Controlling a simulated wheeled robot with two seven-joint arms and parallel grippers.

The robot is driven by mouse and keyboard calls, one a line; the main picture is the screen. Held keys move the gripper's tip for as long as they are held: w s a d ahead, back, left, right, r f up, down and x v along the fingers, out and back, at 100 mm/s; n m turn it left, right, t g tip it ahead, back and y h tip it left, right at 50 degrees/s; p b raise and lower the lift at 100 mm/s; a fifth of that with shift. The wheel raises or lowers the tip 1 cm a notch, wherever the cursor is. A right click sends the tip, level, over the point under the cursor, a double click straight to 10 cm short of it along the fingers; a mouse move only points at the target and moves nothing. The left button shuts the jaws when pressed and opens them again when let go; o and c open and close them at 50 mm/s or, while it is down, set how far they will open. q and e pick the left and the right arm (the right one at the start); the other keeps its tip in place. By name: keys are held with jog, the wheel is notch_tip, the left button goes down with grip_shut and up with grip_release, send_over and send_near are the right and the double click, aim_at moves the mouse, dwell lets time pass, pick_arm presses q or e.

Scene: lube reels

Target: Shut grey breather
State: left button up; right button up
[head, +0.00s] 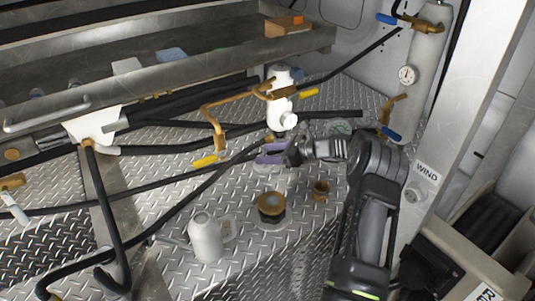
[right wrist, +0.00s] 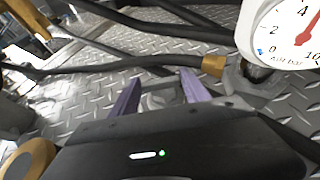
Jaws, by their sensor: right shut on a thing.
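My right gripper (head: 268,152) reaches in from the right in the head view, low over the tread-plate deck near the foot of the white air unit. Its purple fingers also show in the right wrist view (right wrist: 158,88), one on each side of a small grey part, which looks like the grey breather (right wrist: 160,100). The gripper is shut on it. In the head view the fingers and hand mostly hide this part, so I cannot tell how far it is turned. My left gripper is not in view.
The white air unit (head: 281,95) stands close behind the gripper; its gauge (right wrist: 290,30) is near in the wrist view. Black hoses (head: 175,148) cross the deck. A brown-topped fitting (head: 270,202), a copper fitting (head: 320,188) and a grey jug (head: 206,240) stand in front.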

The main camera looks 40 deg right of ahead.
jog(key=shift+s+m+h, duration=0.1)
jog(key=shift+m+h, duration=0.2)
jog(key=shift+c, duration=0.4)
jog(key=shift+a+f+m+t+h+b, duration=0.2)
jog(key=shift+m+t+h+b, duration=0.3)
jog(key=shift+m+h+b, duration=0.35)
jog(key=m+h+b, duration=0.1)
jog(key=b, duration=0.3)
jog(key=m+h+b, duration=0.2)
jog(key=b, duration=0.2)
jog(key=m+t+h+b, duration=0.1)
jog(key=h+b, duration=0.1)
jog(key=b, duration=0.2)
jog(key=shift+a+f+m+h, duration=0.15)
jog(key=shift+a+m+h, duration=0.1)
jog(key=shift+a+m, duration=0.1)
jog(key=shift+r+b, duration=0.25)
jog(key=shift+b, duration=0.35)
jog(key=shift+r, duration=0.1)
jog(key=o, duration=1.4)
